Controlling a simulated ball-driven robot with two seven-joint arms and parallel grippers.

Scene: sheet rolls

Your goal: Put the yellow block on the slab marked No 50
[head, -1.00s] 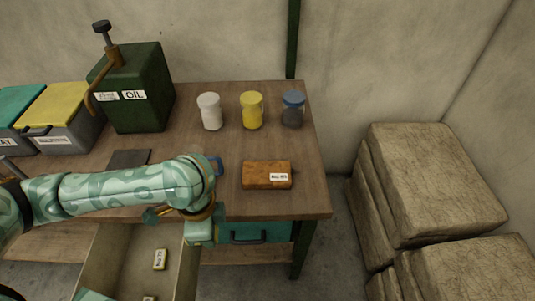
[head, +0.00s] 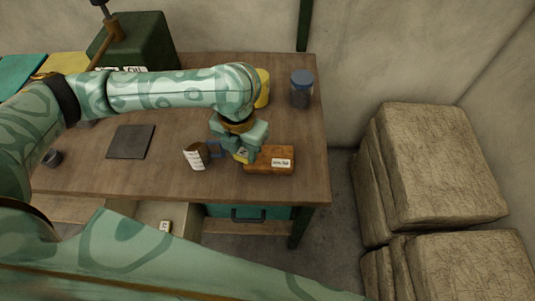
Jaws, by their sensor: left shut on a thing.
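My left gripper (head: 243,153) is shut on a small yellow block (head: 241,157), which shows only in part between the fingers. The gripper points down beside the left end of a brown slab (head: 258,168) on the workbench. The slab carries a white label, too small to read surely. The block overlaps the slab's left edge in the picture; I cannot tell whether it touches the slab. My right gripper is not in view.
A mug (head: 197,156) with a white label stands just left of the gripper. A dark flat plate (head: 130,142) lies farther left. A blue-lidded jar (head: 301,89) and a partly hidden yellow jar (head: 263,88) stand behind. An open drawer (head: 149,213) is below the bench front.

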